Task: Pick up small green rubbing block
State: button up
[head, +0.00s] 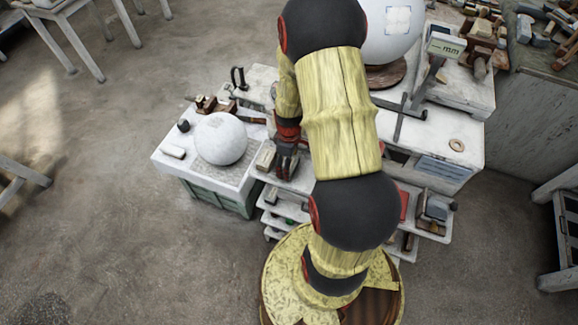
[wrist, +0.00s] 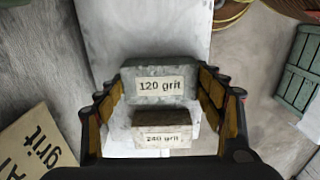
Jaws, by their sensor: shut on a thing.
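In the wrist view, my gripper (wrist: 162,85) is shut on a grey-green block (wrist: 160,70) labelled "120 grit". The block sits between the fingertips, its label facing the camera. A smaller block (wrist: 162,118) with a brownish top and a "240 grit" label shows just below it in the picture, between the fingers' lower parts; I cannot tell whether the two touch. In the head view, my gripper (head: 287,160) is over the shelf unit beside the white plaster sphere's table, and my arm partly hides that area. The held block cannot be made out there.
A tan block (wrist: 35,145) marked "grit" lies left in the wrist view. A plaster sphere (head: 221,138) rests on a white-topped table (head: 170,170) at left. Stepped shelves (head: 275,222) with small items lie below my gripper. A digital gauge (head: 440,48) stands at right.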

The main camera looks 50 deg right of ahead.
jog(key=c, duration=0.4)
jog(key=shift+r, duration=0.1)
jog(key=shift+w+r, duration=0.1)
jog(key=shift+r, duration=0.1)
jog(key=r, duration=0.3)
jog(key=shift+s+r, duration=0.2)
jog(key=shift+s, duration=0.15)
jog(key=s+r, duration=0.3)
jog(key=s, duration=0.1)
jog(key=s+r, duration=0.3)
jog(key=s, duration=0.2)
jog(key=s+d+r, duration=0.1)
jog(key=s+r, duration=0.2)
jog(key=s, duration=0.1)
jog(key=shift+s+p, duration=0.2)
jog(key=shift+p, duration=0.15)
jog(key=o, duration=0.9)
jog(key=c, duration=0.8)
